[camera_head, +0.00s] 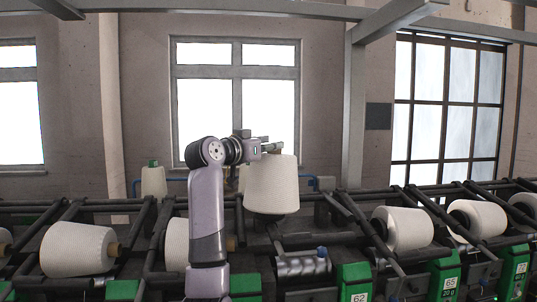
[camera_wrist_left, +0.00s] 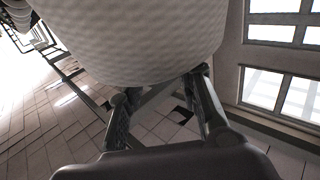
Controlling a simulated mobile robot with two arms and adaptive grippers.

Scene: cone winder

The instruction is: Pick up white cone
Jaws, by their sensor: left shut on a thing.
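A large white cone (camera_head: 272,188) hangs upright from my left gripper (camera_head: 270,146), above the machine's dark rails. The gripper is shut on it at its top end. In the left wrist view the white cone (camera_wrist_left: 135,40) fills the upper middle, close to the camera. The fingers of my left gripper (camera_wrist_left: 163,88) reach toward it from both sides, and their tips are hidden by the cone. My right gripper is in neither view.
Several other white cones lie along the winder, such as one at left (camera_head: 78,249), one partly behind my arm (camera_head: 177,245), and one at right (camera_head: 408,229). A cone (camera_head: 153,182) stands farther back. Dark rails and green numbered units (camera_head: 355,282) line the front.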

